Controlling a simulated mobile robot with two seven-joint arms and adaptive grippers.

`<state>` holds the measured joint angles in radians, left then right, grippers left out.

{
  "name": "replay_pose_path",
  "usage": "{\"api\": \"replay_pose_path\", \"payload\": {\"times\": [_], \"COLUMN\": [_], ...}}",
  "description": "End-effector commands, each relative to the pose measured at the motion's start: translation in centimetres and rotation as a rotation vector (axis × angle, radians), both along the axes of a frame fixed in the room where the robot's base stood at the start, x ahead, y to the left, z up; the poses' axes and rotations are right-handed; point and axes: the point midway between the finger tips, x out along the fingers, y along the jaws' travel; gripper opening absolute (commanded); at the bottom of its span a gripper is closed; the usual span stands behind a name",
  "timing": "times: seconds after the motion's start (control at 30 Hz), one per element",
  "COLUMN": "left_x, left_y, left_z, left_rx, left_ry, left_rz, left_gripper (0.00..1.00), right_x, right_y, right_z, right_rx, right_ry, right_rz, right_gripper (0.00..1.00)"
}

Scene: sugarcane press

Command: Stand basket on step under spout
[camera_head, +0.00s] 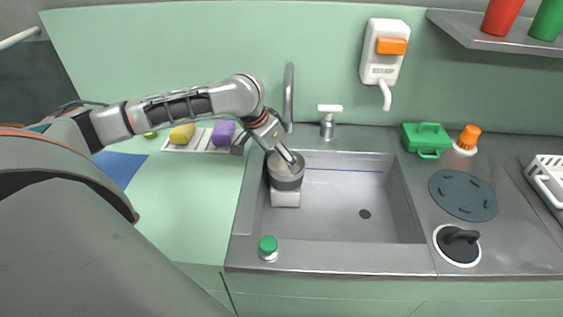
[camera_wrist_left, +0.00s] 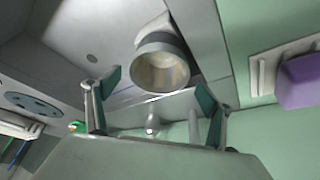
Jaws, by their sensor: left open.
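The basket (camera_head: 286,180), a grey round cup with a pale inside, stands upright on the white block-like step (camera_head: 286,199) in the left of the sink. The tall grey spout (camera_head: 289,100) rises behind it at the sink's back edge. My left gripper (camera_head: 287,156) is at the basket's top rim, its fingers partly hidden by the wrist. In the left wrist view the fingers are spread wide and the basket (camera_wrist_left: 160,70) shows beyond and between them, with no visible grip. Whether a finger touches the rim cannot be told. My right gripper is not in view.
The sink floor (camera_head: 335,215) right of the step is clear. A grey tap with a white handle (camera_head: 328,120) stands at the back edge. A green-capped bottle (camera_head: 268,247) stands at the front left rim. Yellow and purple sponges (camera_head: 222,133) lie on a rack left.

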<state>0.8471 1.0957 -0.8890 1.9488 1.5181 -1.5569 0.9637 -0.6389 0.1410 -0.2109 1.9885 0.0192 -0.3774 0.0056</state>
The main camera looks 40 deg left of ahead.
Motion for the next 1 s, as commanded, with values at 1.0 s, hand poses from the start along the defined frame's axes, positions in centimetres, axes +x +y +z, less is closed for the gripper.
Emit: {"api": "replay_pose_path", "payload": {"times": [1.0], "left_x": [-1.5], "left_y": [0.3], "left_z": [3.3], "left_rx": [0.0], "left_ry": [0.002], "left_rz": [0.0], "left_gripper": [0.81], "right_x": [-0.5], "right_y": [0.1], "right_z": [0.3], "right_rx": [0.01], "right_ry": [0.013], "right_rz": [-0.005], "right_gripper": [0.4]}}
